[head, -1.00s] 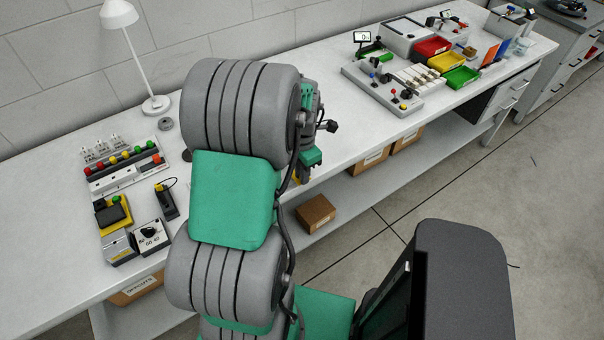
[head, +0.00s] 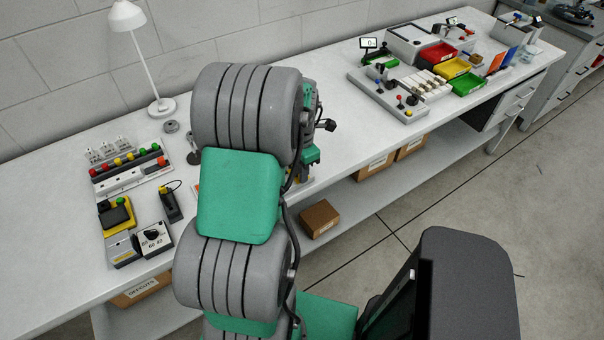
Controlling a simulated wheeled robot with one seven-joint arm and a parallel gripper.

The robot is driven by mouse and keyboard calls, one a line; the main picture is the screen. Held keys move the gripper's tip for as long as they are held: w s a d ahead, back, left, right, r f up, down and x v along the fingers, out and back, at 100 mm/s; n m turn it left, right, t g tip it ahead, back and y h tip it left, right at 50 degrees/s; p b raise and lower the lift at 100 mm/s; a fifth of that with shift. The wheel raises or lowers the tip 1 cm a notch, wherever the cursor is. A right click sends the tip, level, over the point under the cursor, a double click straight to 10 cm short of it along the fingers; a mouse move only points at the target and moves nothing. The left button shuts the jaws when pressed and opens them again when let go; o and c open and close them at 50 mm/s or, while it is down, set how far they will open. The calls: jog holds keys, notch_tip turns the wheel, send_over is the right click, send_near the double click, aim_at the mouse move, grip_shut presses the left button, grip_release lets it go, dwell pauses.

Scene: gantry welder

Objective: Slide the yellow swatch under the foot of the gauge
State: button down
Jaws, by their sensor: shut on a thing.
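My gripper (head: 309,157) is mostly hidden behind my own arm, over the front part of the long white bench. Only its green and dark upper parts show, and its fingertips cannot be made out. A small bit of yellow (head: 296,181) shows just below it at the arm's edge. It fits the yellow swatch, shut in my gripper, though most of it is hidden. A small dark stand with a round base (head: 193,157) peeks out left of my arm. I cannot tell whether it is the gauge. Contact between swatch and gauge foot is hidden.
A white lamp (head: 161,107) stands at the back of the bench (head: 60,215). A row of coloured buttons (head: 128,170) and a yellow-cased device (head: 116,214) are at left. Red (head: 437,53), yellow (head: 457,68) and green (head: 468,83) trays are at right. Cartons lie below.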

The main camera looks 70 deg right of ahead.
jog(key=shift+w+d, duration=0.1)
jog(key=shift+w, duration=0.05)
jog(key=shift+w+d, duration=0.5)
jog(key=shift+w, duration=0.05)
jog(key=shift+w+d, duration=0.15)
jog(key=shift+w+d, duration=0.25)
jog(key=shift+w, duration=0.05)
dwell(0.5)
jog(key=c, duration=1.3)
grip_release()
jog(key=shift+r, duration=0.1)
